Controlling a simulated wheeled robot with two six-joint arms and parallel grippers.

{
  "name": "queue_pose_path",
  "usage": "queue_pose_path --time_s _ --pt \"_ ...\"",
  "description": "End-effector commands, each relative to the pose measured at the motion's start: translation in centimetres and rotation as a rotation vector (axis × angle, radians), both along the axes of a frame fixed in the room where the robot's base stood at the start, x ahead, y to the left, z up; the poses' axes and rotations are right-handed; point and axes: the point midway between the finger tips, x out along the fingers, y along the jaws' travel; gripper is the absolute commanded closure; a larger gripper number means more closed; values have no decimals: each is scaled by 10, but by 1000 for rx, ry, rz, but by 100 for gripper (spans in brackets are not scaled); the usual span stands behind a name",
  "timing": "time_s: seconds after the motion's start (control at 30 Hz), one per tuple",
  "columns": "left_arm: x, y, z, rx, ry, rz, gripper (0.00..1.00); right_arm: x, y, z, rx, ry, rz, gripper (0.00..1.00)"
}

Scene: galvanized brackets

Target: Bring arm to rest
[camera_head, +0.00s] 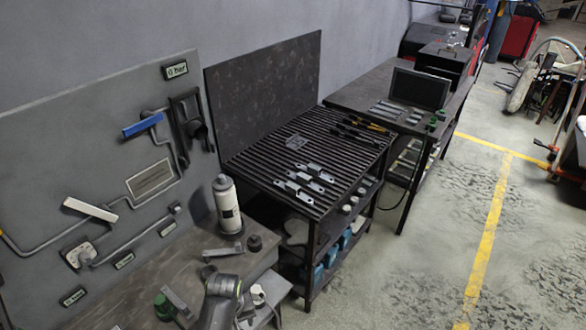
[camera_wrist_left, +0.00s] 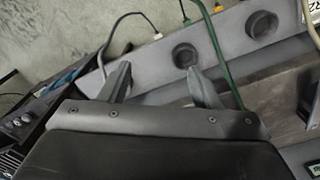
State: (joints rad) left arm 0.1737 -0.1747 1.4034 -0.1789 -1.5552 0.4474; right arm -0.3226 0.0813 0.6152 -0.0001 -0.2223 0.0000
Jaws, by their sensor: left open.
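My left gripper (camera_wrist_left: 162,88) shows in the left wrist view. Its two dark fingers stand apart with nothing between them. Behind them is a grey panel (camera_wrist_left: 150,62) with dark round fittings, apart from the fingers as far as I can tell. In the head view a grey rounded piece, which looks like part of my arm, stands at the bottom by the front workbench (camera_head: 130,285); no fingertips can be made out there. Several galvanized brackets (camera_head: 305,181) lie on the slatted table (camera_head: 262,165). My right gripper is not in view.
A white bottle (camera_head: 227,205) and loose metal parts (camera_head: 178,300) stand on the front workbench. A wall panel (camera_head: 90,150) with pipes rises behind it. A farther table (camera_head: 355,95) holds a dark tilted screen-like panel (camera_head: 420,88). The floor right of the tables (camera_head: 420,240) is clear.

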Motion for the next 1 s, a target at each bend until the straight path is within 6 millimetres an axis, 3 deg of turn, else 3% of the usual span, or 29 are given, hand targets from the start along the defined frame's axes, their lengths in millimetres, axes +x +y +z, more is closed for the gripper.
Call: queue_pose_path --time_s 0.2,0.37,0.5,0.7,0.97,1.0 --pt "-30 18 -58 7 -4 -56 43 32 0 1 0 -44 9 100" --pt "-73 40 -116 13 -10 -114 43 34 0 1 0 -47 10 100" --pt "-135 68 -174 22 -21 -175 43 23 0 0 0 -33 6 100" --pt "-240 109 -233 47 -37 -250 43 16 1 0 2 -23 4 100" --pt "-373 158 -261 101 -51 -327 43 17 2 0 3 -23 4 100" --pt "-372 158 -274 104 -66 -333 43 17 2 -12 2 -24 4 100"
